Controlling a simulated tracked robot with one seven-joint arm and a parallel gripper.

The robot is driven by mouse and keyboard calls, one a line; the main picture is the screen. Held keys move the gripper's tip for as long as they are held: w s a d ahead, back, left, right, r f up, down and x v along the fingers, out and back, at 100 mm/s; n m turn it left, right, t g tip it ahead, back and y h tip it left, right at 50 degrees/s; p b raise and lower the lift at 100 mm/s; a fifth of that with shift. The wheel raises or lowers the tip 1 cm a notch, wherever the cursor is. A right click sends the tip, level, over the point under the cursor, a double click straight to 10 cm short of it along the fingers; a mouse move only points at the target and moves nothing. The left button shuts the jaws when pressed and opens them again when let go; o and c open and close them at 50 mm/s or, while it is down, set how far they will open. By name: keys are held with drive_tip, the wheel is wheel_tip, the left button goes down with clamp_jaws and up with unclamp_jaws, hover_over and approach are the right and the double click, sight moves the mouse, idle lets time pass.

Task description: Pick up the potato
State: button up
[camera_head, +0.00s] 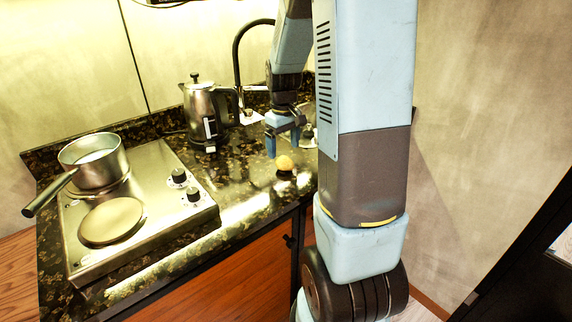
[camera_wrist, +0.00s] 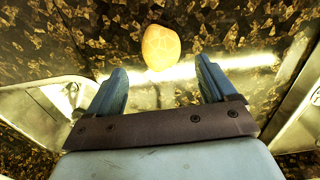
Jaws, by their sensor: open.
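The potato (camera_head: 285,162) is a small yellow-orange lump on the dark speckled countertop (camera_head: 236,172), near its front edge. It also shows in the wrist view (camera_wrist: 161,47), at the top middle, ahead of the fingertips and between their lines. My gripper (camera_head: 283,142) is just above and beside the potato in the head view. In the wrist view its two blue fingers (camera_wrist: 161,80) are spread apart with nothing between them. The potato looks apart from both fingers.
A steel kettle (camera_head: 200,108) stands at the back, near a black curved tap (camera_head: 237,50). A two-plate cooker (camera_head: 150,225) with a saucepan (camera_head: 92,165) is at left. A sink partly shows behind my arm. The counter between cooker and potato is clear.

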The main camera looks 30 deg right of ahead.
sight(284, 158)
drive_tip(key=shift+s+f, duration=0.1)
drive_tip(key=shift+f, duration=2.45)
drive_tip(key=shift+a, duration=0.1)
drive_tip(key=shift+c, duration=0.3)
drive_tip(key=c, duration=1.1)
drive_tip(key=shift+r, duration=0.15)
